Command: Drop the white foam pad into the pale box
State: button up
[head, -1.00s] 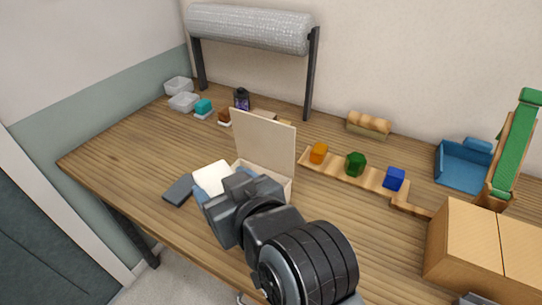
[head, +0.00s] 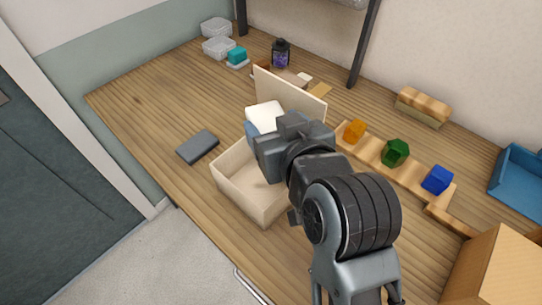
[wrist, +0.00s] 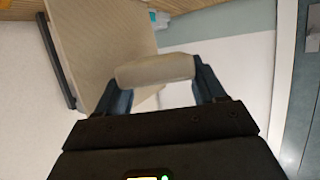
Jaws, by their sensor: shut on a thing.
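The white foam pad (head: 266,115) is held up in my gripper (head: 258,131), in front of the raised lid in the head view. In the wrist view the pale pad (wrist: 155,70) spans between the two fingers of my gripper (wrist: 160,85), which is shut on it. The pale box (head: 243,190) stands open on the table, its lid (head: 292,95) upright at the back. The pad appears above the back part of the box; its exact height is unclear. My arm hides the box's right side.
A dark grey slab (head: 198,146) lies left of the box. A wooden rail (head: 370,152) with orange, green and blue blocks runs to the right. Clear bins (head: 218,47) and a dark lantern (head: 281,52) stand at the back.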

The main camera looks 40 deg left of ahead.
notch_tip(320, 180, down, 4)
jog(key=b, duration=0.3)
jog(key=o, duration=1.1)
jog(key=shift+d, duration=0.1)
jog(key=b+v, duration=0.1)
jog(key=v, duration=0.6)
jog(key=shift+s+d+r, duration=0.15)
jog(key=shift+s+d, duration=0.05)
